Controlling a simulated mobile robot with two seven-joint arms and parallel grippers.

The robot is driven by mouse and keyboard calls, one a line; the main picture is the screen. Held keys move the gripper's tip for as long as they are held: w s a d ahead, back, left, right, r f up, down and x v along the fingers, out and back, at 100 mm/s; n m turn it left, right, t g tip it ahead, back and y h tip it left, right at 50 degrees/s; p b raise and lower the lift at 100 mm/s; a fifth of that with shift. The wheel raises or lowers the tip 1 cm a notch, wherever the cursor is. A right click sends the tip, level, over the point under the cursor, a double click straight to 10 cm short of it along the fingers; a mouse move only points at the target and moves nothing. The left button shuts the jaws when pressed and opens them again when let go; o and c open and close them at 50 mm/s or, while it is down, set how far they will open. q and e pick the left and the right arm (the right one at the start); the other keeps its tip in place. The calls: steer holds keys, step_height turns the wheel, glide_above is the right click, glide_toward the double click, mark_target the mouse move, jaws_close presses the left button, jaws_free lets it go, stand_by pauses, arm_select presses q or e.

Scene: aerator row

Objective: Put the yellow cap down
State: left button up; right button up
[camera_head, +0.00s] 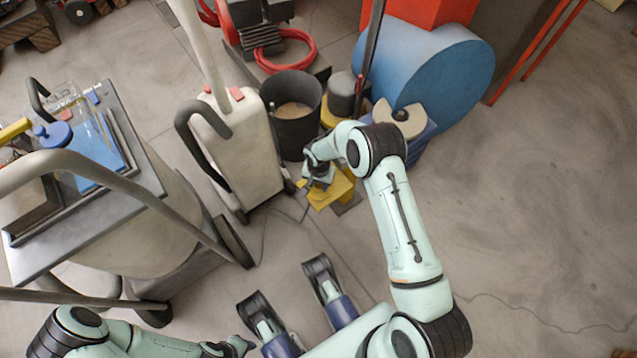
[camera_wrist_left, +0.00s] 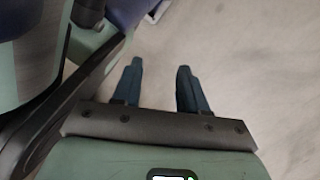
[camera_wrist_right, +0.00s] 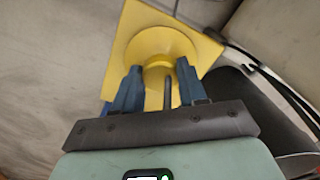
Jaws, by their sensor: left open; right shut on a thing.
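The yellow cap (camera_wrist_right: 165,45) has a wide square flange and a round, stepped middle in the right wrist view. In the head view the yellow cap (camera_head: 338,188) shows low near the floor, partly hidden by my right gripper (camera_head: 318,182). My right gripper (camera_wrist_right: 158,72) is shut on the cap, one finger on each side of its narrow part, with a thin dark rod between them. I cannot tell whether the cap touches what is under it. My left gripper (camera_wrist_left: 160,68) is open and empty above bare floor; it also shows at the bottom of the head view (camera_head: 242,346).
A beige upright machine (camera_head: 238,145) stands left of my right gripper, with a black bucket (camera_head: 292,150) behind it. A blue drum (camera_head: 440,72) stands at the back. A cart with a grey tray (camera_head: 140,165) fills the left. Floor at the right is clear.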

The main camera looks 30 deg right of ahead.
mark_target(318, 185)
steer(key=shift+f, duration=0.15)
steer(key=o, duration=1)
steer(key=shift+o, duration=0.2)
steer(key=shift+r, duration=0.2)
steer(key=shift+r, duration=0.35)
arm_select(q)
steer(key=w+r+t+p, duration=0.2)
steer(key=w+r+p, duration=0.1)
steer(key=w, duration=0.3)
steer(key=shift+w+d+r+t, duration=0.3)
steer(key=shift+w+d+r, duration=0.05)
steer(key=shift+d+r, duration=0.05)
arm_select(e)
step_height(318, 185, up, 11)
steer(key=shift+r, duration=0.15)
